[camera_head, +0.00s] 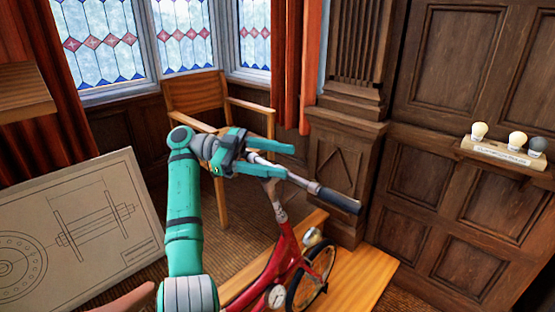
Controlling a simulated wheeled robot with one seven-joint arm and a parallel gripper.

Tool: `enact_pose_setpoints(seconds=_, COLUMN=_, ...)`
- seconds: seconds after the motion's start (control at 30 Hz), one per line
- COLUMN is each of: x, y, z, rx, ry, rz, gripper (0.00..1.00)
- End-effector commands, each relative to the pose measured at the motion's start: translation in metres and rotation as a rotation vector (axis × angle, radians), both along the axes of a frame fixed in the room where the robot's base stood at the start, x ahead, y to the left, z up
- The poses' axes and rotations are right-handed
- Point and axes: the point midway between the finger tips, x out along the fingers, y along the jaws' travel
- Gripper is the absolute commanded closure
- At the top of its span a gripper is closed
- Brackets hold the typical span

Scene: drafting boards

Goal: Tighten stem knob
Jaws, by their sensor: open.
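A red bicycle (284,255) stands low in the middle, with a grey handlebar (305,184) ending in a dark grip (340,201) at the right. The stem (275,192) rises from the red frame to the bar. My gripper (290,161) is open at the handlebar, just above the stem. Its two teal fingers are apart and point right, and the bar passes between or behind them; I cannot tell which, nor whether they touch. I cannot make out the stem knob, which may be hidden by the gripper or too small to see.
A wooden chair (193,92) stands behind my arm. A drawing board (99,192) leans at the left. A wooden platform (368,277) lies by the wheel. Bulbs (479,130) sit on a wall shelf (508,167) at the right. A carved pillar (335,170) stands behind the grip.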

Motion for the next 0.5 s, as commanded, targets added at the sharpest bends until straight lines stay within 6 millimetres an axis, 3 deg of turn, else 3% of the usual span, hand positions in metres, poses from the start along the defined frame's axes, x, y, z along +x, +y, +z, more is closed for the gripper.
enact_pose_setpoints(seconds=0.13, x=-0.018, y=0.000, z=0.020, rx=-0.001, ry=-0.005, rz=0.000, gripper=0.47)
enact_pose_setpoints(seconds=0.5, x=-0.068, y=0.001, z=0.041, rx=-0.001, ry=-0.003, rz=0.000, gripper=0.47)
